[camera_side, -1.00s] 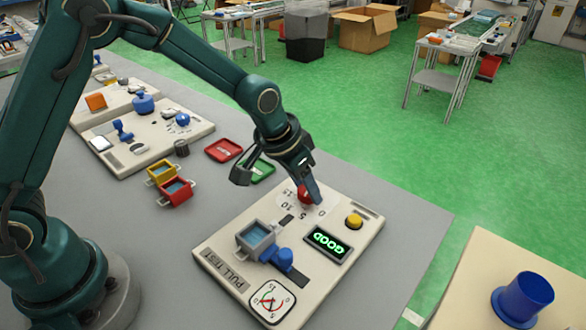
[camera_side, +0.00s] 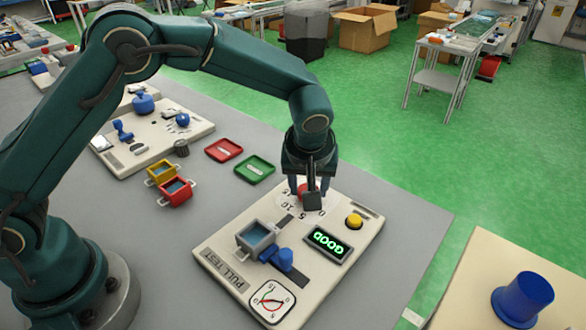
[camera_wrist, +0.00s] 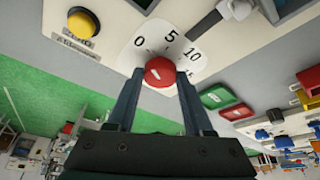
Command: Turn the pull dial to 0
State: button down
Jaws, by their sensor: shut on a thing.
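The pull dial is a red round knob (camera_wrist: 160,71) on a white scale plate (camera_wrist: 178,45) marked 0, 5, 10 and a partly hidden higher mark. My gripper (camera_wrist: 158,76) is shut on the red knob, one finger on each side. A pale mark on the knob shows between the fingers; I cannot tell exactly which number it points to. In the side view, my gripper (camera_side: 309,190) points down over the knob (camera_side: 306,188), which is mostly hidden. The pull test board (camera_side: 215,247) carries a display (camera_side: 328,244) reading GOOD in green and a gauge (camera_side: 271,301).
A yellow button (camera_side: 354,221) is right of the dial. A grey box (camera_side: 256,237) and a blue clamp-like part (camera_side: 283,258) stand on the board. Red (camera_side: 223,149) and green (camera_side: 255,168) trays lie behind. Yellow and red bins (camera_side: 175,191) are to the left.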

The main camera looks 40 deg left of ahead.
jog(key=shift+n+y, duration=0.3)
jog(key=shift+n, duration=0.6)
jog(key=shift+g, duration=0.3)
jog(key=shift+c, duration=1.5)
grip_release()
jog(key=shift+r, duration=0.1)
jog(key=shift+v, duration=2.5)
